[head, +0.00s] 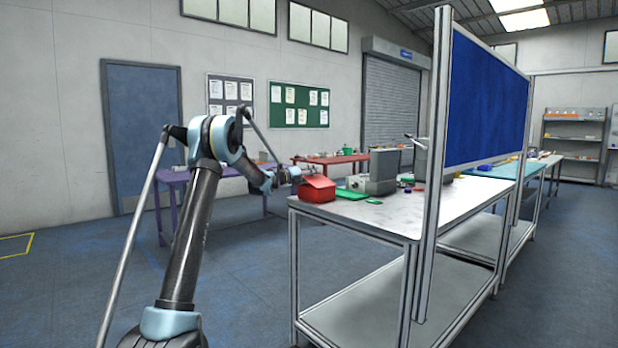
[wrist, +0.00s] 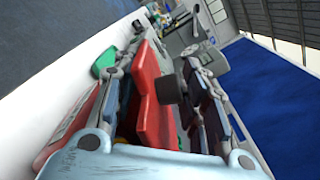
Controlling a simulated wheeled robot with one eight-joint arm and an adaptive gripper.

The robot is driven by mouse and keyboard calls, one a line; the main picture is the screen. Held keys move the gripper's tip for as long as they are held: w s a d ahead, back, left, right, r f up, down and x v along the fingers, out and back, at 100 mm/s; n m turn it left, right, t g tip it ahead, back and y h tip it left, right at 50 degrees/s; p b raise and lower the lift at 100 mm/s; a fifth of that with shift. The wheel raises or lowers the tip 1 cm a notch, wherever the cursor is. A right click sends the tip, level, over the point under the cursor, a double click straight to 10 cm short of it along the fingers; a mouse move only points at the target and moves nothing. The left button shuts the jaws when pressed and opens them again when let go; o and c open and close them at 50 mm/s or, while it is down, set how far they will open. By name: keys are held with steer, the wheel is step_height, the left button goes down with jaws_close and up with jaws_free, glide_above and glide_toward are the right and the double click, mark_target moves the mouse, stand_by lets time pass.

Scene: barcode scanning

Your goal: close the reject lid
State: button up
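The red reject box (head: 317,190) stands on the near left corner of the light workbench. Its red top looks sloped in the head view; whether it is fully down I cannot tell. My gripper (head: 291,175) is at the box's left upper side. In the wrist view my gripper (wrist: 168,42) has its two fingers spread wide, with red panels of the box and lid (wrist: 146,75) showing between them. A small dark block (wrist: 167,90) sits at the red panel's edge. Contact between fingers and lid cannot be made out.
A grey box-shaped unit (head: 375,172) stands behind the red box, with a green flat piece (head: 351,194) beside it. The blue panel (head: 485,100) and its metal post (head: 434,170) rise at the right. Open floor lies left of the workbench (head: 400,217).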

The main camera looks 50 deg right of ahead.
steer(key=w+a, duration=0.1)
steer(key=a, duration=1.1)
steer(key=shift+w, duration=0.1)
steer(key=s+a+f+m+t+y, duration=0.15)
steer(key=a+m, duration=0.35)
steer(key=a, duration=0.8)
steer(key=s+a+f+m+t+y, duration=0.1)
steer(key=a+m+y, duration=0.25)
steer(key=a, duration=0.95)
steer(key=s+a+f+m+t+y, duration=0.15)
steer(key=a+m, duration=0.35)
steer(key=a, duration=0.8)
steer(key=s+a+f+m+y, duration=0.3)
steer(key=s+a+f, duration=0.4)
steer(key=a, duration=0.5)
steer(key=s+a+f+m+y, duration=0.4)
steer(key=s+a+f, duration=0.3)
steer(key=a, duration=0.5)
steer(key=s+a+f+m+y, duration=0.4)
steer(key=s+a+f, duration=0.3)
steer(key=a, duration=0.6)
steer(key=s+m, duration=0.1)
steer(key=s, duration=0.1)
steer(key=shift+s+f, duration=0.35)
steer(key=shift+y, duration=0.25)
steer(key=shift+c, duration=0.6)
